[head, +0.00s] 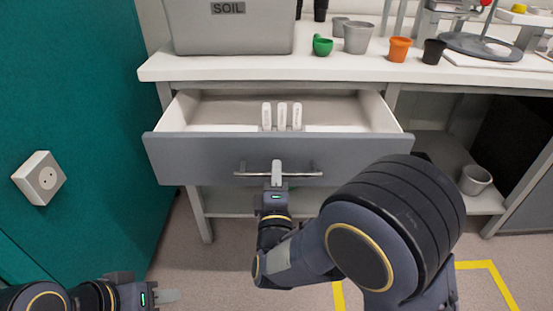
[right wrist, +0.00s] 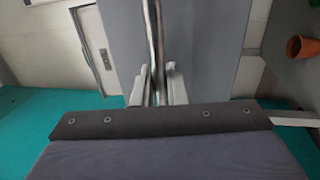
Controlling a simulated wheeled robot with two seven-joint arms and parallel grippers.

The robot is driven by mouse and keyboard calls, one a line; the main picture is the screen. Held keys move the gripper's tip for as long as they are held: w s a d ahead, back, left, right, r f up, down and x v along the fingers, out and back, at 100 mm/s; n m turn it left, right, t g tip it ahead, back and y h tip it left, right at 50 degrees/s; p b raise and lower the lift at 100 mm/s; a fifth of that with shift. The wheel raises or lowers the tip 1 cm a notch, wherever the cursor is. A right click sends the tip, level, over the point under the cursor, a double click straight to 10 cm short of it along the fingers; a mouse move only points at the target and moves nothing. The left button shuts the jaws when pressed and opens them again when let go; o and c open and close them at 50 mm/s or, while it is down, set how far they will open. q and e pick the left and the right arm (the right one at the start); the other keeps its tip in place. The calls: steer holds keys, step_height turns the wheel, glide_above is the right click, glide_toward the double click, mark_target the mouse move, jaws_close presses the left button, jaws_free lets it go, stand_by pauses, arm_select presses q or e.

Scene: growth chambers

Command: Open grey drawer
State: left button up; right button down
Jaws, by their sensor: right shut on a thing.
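The grey drawer (head: 220,158) under the white bench is pulled out, and its inside shows. Several white labelled sticks (head: 282,116) stand in it near the front panel. A metal bar handle (head: 302,174) runs across the drawer front. My right gripper (head: 277,174) is shut on the handle bar at its middle. In the right wrist view the bar (right wrist: 153,45) passes between the two fingers (right wrist: 157,85). My left gripper (head: 168,296) is low at the left, away from the drawer and holding nothing visible; its finger gap is not clear.
A teal wall with a socket (head: 39,178) is at left. A pot (head: 474,180) sits on the lower shelf.

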steer(key=s, duration=0.7)
steer(key=shift+s+p, duration=0.15)
steer(key=shift+p, duration=0.25)
steer(key=c, duration=1.6)
jaws_free()
steer(key=shift+o, duration=0.2)
steer(key=s+f, duration=0.1)
steer(key=s, duration=0.6)
steer(key=shift+s+f+p, duration=0.3)
steer(key=shift+s+p, duration=0.05)
steer(key=shift+p, duration=0.1)
